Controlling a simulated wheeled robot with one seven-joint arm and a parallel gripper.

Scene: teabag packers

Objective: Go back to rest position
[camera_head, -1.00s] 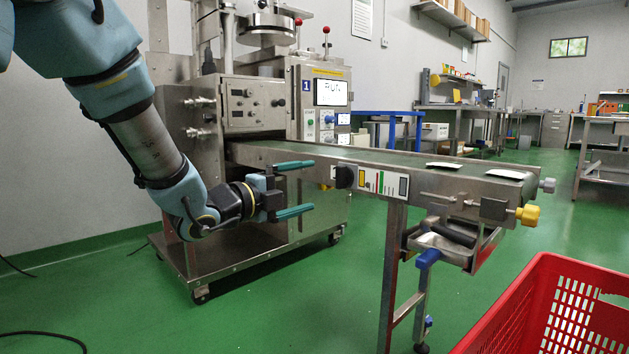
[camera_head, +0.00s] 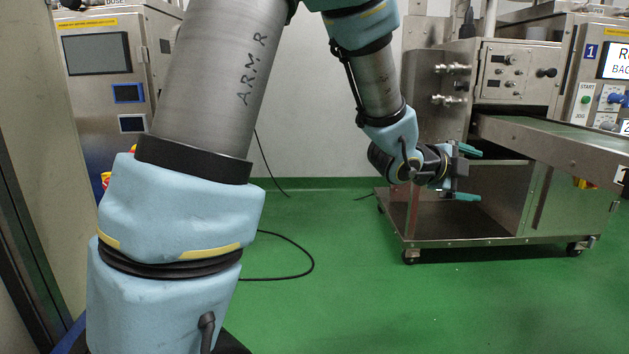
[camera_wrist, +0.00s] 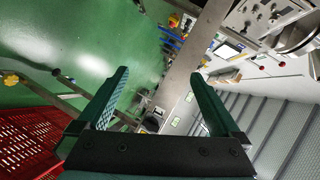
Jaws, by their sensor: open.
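My gripper (camera_head: 470,173) is at the right of the head view, with its two teal fingers apart and nothing between them. It appears in front of the steel packing machine (camera_head: 515,72), near the left end of the conveyor (camera_head: 560,142). I cannot tell its exact distance from them. In the wrist view the open fingers (camera_wrist: 160,88) frame empty space, with the tilted room beyond. My arm is bent, its upper part filling the left half of the head view.
A second machine with a dark screen (camera_head: 97,53) stands at the left. Black cables (camera_head: 300,272) lie on the green floor. A red crate (camera_wrist: 32,138) shows at the left of the wrist view. The floor between my arm and the packing machine is mostly clear.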

